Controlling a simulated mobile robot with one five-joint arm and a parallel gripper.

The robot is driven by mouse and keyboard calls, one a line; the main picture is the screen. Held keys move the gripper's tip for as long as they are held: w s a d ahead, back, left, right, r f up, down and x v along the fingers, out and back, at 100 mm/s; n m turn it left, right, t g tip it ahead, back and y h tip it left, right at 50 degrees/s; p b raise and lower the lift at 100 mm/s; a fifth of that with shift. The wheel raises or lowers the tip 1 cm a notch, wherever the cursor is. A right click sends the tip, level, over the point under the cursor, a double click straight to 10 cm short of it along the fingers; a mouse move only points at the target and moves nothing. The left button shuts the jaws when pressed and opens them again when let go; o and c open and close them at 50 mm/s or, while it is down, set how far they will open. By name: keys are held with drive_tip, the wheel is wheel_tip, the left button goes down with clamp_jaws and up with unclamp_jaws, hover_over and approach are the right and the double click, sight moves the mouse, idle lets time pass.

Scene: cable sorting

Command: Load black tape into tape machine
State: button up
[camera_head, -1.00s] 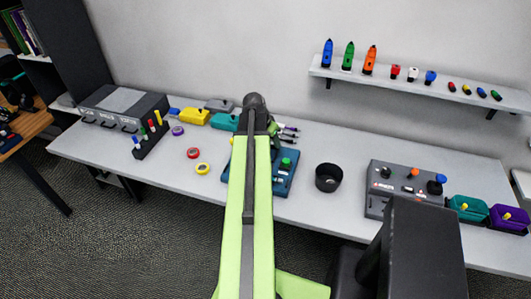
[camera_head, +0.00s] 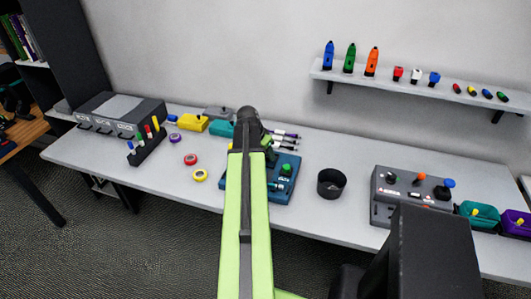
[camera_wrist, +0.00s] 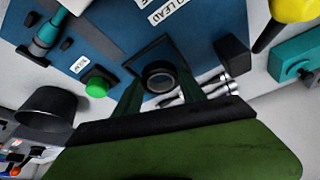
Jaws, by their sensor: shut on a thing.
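The black tape (camera_wrist: 159,77) is a small dark ring in the middle of the wrist view. My gripper (camera_wrist: 160,92) is shut on it, with dark green fingers on either side. The tape is over a dark square outline on the blue tape machine (camera_wrist: 90,40). I cannot tell whether it is above that square or seated in it. In the head view the tape machine (camera_head: 284,188) is partly hidden behind my arm, with its green button (camera_head: 286,170) showing. The fingers and the tape are hidden there. The green button also shows in the wrist view (camera_wrist: 97,86).
A black round bowl (camera_head: 331,184) stands right of the machine. Red (camera_head: 190,159), yellow (camera_head: 200,175) and purple (camera_head: 175,138) tapes lie to the left. A grey control box (camera_head: 396,190) is further right. Several pens (camera_head: 286,135) lie behind the machine.

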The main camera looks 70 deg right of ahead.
drive_tip(key=shift+f+b, duration=0.4)
drive_tip(key=shift+f, duration=0.15)
drive_tip(key=o, duration=1.3)
drive_tip(key=shift+o, duration=0.2)
drive_tip(key=shift+r, duration=0.2)
drive_tip(key=shift+r+p, duration=0.35)
drive_tip(key=shift+p, duration=0.2)
drive_tip(key=p+v, duration=1.1)
drive_tip(key=v, duration=0.1)
drive_tip(key=shift+w+a+r, duration=0.1)
drive_tip(key=shift+w, duration=0.05)
